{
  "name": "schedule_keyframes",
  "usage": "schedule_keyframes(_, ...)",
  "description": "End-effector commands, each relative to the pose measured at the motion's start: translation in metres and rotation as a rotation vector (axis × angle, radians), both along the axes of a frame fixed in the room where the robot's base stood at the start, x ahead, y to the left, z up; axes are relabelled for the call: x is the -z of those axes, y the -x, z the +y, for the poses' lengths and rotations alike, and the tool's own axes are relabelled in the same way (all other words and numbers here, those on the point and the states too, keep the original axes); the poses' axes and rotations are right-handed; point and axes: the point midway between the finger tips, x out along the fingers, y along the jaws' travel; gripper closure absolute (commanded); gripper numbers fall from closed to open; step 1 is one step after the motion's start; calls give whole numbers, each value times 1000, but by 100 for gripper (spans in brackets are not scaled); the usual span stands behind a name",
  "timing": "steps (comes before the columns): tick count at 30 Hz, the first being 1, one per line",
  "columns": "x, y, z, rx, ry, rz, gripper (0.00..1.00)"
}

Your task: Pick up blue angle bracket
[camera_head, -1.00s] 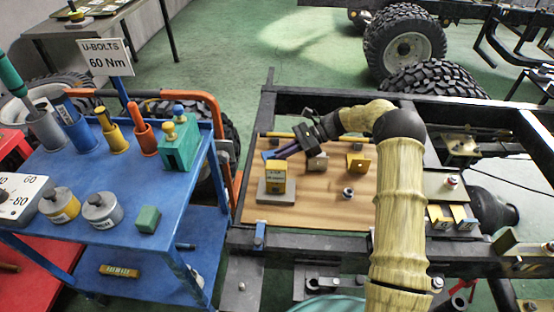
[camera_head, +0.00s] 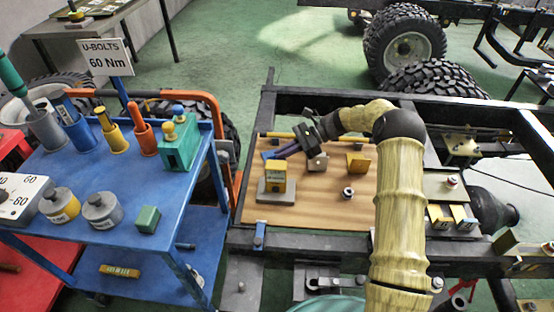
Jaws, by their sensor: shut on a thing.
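My gripper (camera_head: 275,154) reaches left over the wooden board from my bent arm. It is shut at the far left part of the board, behind the yellow block. The blue angle bracket (camera_head: 267,155) is at its fingertips, small and partly hidden by the fingers. I cannot tell whether the bracket touches the board.
On the wooden board (camera_head: 315,205) are a yellow block (camera_head: 275,176) on a grey base, a grey bracket (camera_head: 317,162), a yellow bracket (camera_head: 357,162) and a nut (camera_head: 348,193). Black chassis rails surround the board. A blue cart (camera_head: 95,165) stands left.

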Motion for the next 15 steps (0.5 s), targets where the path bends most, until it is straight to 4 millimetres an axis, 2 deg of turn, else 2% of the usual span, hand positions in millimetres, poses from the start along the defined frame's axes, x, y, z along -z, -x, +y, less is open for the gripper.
schedule_keyframes(15,-5,0,0,1,0,-1,100)
